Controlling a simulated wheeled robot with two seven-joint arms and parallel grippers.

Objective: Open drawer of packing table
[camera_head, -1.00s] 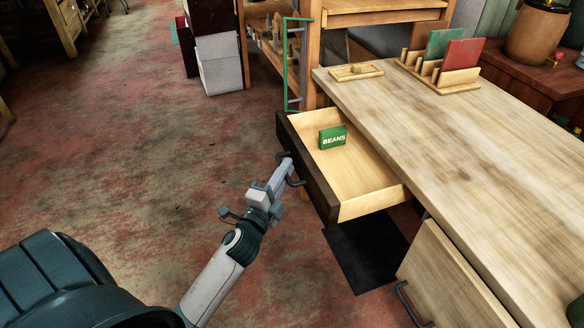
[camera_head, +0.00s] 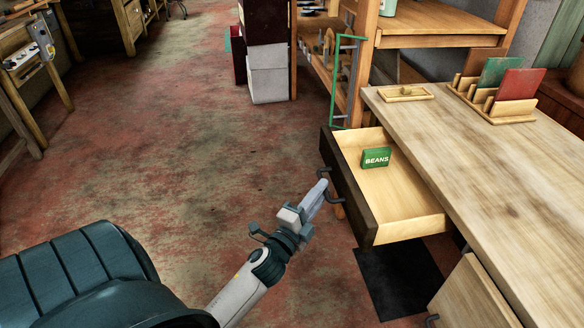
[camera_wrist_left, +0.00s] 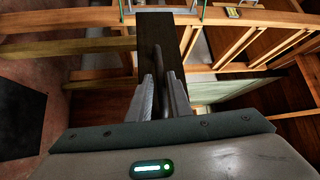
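The packing table (camera_head: 470,150) has a pale wooden top. Its upper drawer (camera_head: 405,210) stands pulled out, with a dark front panel (camera_head: 348,188) and a pale inside. A green box marked BEANS (camera_head: 376,158) sits inside it. My left gripper (camera_head: 318,192) is at the dark drawer handle (camera_head: 335,199) on the outside of the front. In the left wrist view, the two fingers (camera_wrist_left: 162,97) lie close on both sides of the handle (camera_wrist_left: 157,62) and look shut on it. My right gripper is not in view.
A lower wooden door or drawer front (camera_head: 474,298) is under the table, beside a dark mat (camera_head: 398,278) on the floor. A shelf unit (camera_head: 440,40) stands behind the table. White and dark boxes (camera_head: 267,78) stand farther back.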

